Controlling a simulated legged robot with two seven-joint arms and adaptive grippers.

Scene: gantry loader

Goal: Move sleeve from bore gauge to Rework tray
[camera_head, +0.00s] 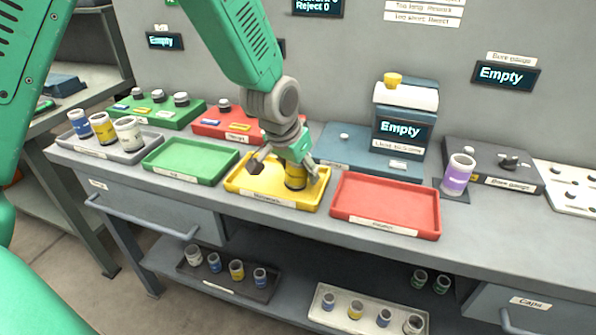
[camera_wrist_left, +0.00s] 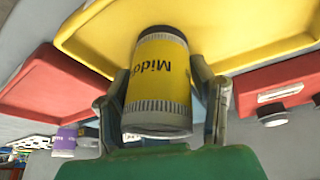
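A yellow sleeve (camera_head: 295,177) with a dark end stands in the yellow tray (camera_head: 240,187); the tray's label is too small to read surely. In the left wrist view the sleeve (camera_wrist_left: 160,82) shows the letters "Midd" and a grey knurled band. My left gripper (camera_head: 285,166) is around the sleeve, its fingers spread on either side with small gaps at its walls; it also shows in the left wrist view (camera_wrist_left: 163,105). The bore gauge (camera_head: 490,164) at the right has a display (camera_head: 506,74) reading "Empty". My right gripper is not in view.
A purple sleeve (camera_head: 458,174) stands at the bore gauge's left. A red tray (camera_head: 385,205) lies right of the yellow one, a green tray (camera_head: 190,160) left of it. A grey tray (camera_head: 97,150) holds three sleeves. A height-gauge-like device (camera_head: 403,128) stands behind.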

